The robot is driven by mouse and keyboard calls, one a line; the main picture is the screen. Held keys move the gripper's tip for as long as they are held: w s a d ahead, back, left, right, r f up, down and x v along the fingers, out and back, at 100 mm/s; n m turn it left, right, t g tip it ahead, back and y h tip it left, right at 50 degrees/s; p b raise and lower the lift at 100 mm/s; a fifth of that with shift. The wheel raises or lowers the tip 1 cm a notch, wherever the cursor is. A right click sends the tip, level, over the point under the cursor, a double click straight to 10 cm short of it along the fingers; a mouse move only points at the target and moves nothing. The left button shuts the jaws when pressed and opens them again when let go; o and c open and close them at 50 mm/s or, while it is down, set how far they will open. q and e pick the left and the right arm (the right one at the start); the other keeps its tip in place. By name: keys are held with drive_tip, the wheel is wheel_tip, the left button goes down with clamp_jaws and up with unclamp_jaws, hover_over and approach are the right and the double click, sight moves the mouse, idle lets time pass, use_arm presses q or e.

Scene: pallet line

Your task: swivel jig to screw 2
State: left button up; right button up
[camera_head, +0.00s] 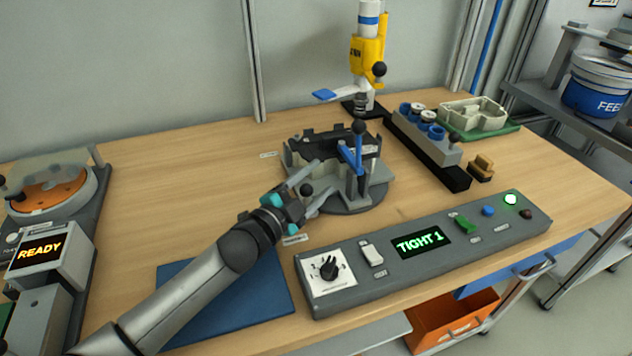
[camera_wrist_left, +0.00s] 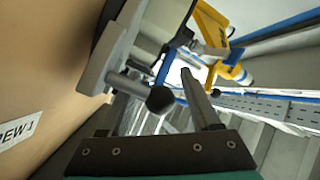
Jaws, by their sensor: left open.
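The jig is a grey round turntable (camera_head: 350,197) with upright grey walls. It carries a dark part (camera_head: 325,141) and a blue clamp lever (camera_head: 352,155) with a black ball. A black ball knob (camera_head: 306,190) on the jig's near left side also shows in the left wrist view (camera_wrist_left: 159,99). My left gripper (camera_head: 312,186) is open, its two fingers on either side of this knob. In the wrist view the knob appears between the fingers; I cannot tell whether either finger touches it. My right gripper is not in view.
A yellow screwdriver station (camera_head: 368,60) stands behind the jig. A control panel (camera_head: 340,290) in front reads "TIGHT 1". A rack (camera_head: 432,150) with blue-topped pieces and a pale housing (camera_head: 474,116) stand right. A blue mat (camera_head: 225,305) lies under my arm.

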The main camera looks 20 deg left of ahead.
use_arm(q)
drive_tip(key=shift+c, duration=0.3)
drive_tip(key=c, duration=0.9)
clamp_jaws()
drive_tip(key=shift+a+f, duration=0.1)
drive_tip(key=shift+a, duration=0.05)
